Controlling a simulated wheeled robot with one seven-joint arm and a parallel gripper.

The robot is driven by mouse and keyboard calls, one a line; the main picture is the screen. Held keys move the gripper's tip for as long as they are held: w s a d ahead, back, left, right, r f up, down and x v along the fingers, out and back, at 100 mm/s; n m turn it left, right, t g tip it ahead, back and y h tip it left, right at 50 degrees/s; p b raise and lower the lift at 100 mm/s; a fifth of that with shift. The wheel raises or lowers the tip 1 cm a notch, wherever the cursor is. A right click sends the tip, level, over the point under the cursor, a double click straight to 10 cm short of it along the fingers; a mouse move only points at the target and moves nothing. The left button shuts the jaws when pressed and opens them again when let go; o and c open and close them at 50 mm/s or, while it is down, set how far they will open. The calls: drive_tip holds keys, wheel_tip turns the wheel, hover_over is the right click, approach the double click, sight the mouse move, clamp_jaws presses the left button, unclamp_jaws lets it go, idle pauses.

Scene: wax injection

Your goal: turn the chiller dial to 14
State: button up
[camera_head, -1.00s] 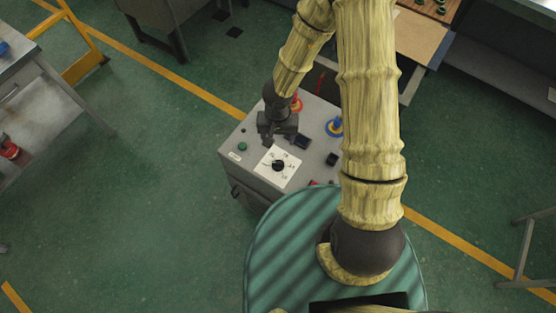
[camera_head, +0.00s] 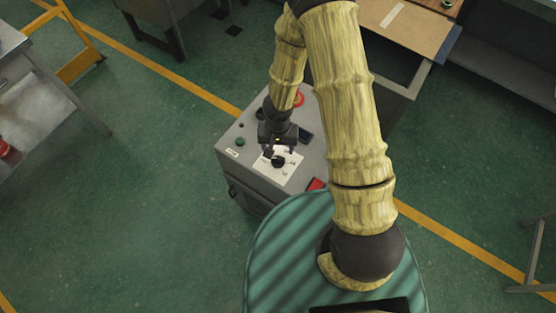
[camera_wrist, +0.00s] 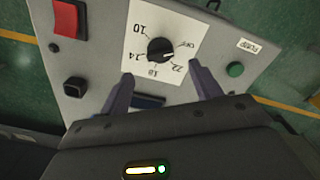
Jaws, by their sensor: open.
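The chiller dial (camera_wrist: 158,50) is a round black knob on a white plate (camera_wrist: 140,17) with the marks 10, 14, 18, 22 and OFF in the wrist view. A small white line on the knob points to the right, roughly between OFF and 22. The dial (camera_head: 279,161) also shows in the head view on top of the grey chiller box (camera_head: 228,168). My gripper (camera_wrist: 160,71) is open and empty. Its fingers point at the plate, with one tip on each side below the knob. It appears apart from the knob; contact cannot be made out.
A bench (camera_head: 410,30) stands behind on the right. Green floor lies open to the left.

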sight(278, 159)
drive_tip(key=shift+f+b, duration=2.65)
drive_tip(key=shift+f, duration=0.9)
drive_tip(key=shift+c, duration=0.4)
drive_tip(key=c, duration=0.9)
